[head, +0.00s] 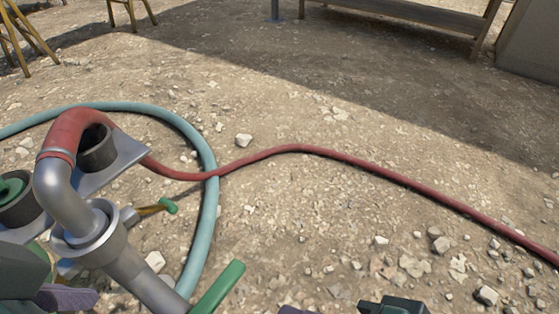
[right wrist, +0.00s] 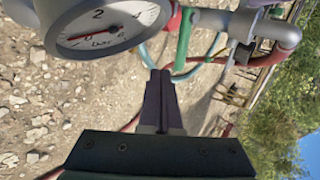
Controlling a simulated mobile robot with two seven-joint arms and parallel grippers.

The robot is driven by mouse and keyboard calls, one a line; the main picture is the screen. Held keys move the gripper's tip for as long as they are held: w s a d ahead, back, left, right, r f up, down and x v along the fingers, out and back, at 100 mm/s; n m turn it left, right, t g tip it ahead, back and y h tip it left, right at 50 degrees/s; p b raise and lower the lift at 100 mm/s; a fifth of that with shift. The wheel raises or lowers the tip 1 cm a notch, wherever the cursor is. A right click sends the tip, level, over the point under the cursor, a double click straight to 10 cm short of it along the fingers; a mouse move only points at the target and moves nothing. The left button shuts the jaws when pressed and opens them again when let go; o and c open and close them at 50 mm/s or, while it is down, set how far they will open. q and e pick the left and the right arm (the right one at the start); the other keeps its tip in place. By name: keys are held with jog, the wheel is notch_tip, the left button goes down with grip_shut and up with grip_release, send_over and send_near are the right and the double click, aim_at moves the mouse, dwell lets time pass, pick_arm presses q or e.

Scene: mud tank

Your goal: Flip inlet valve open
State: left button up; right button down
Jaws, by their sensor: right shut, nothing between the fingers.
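A green lever (head: 218,288) slants up beside the grey metal pipe (head: 140,280) at the lower left of the head view. A green lever (right wrist: 184,36) also shows in the right wrist view, next to a red part. A smaller green handle (head: 168,205) lies farther back; no label shows which valve is the inlet. My right gripper (right wrist: 160,73) is shut and empty, its purple fingers pointing toward the pipework, apart from the lever in the picture. Its purple edge shows at the bottom of the head view (head: 292,310). My left gripper (head: 68,298) shows only partly at lower left; its jaw opening is hidden.
A pressure gauge (right wrist: 105,26) stands close at the right wrist view's upper left. A red hose (head: 340,155) and a teal hose (head: 207,225) cross the stony ground. A bench (head: 400,12) stands at the back. Open ground lies right of the pipework.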

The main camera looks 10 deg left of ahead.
aim_at(214, 298)
jog(key=w+a+f+b, duration=0.2)
jog(key=a, duration=0.4)
jog(key=shift+w+a+f+b, duration=0.15)
jog(key=shift+a+f+b, duration=0.05)
jog(key=shift+f+b, duration=0.1)
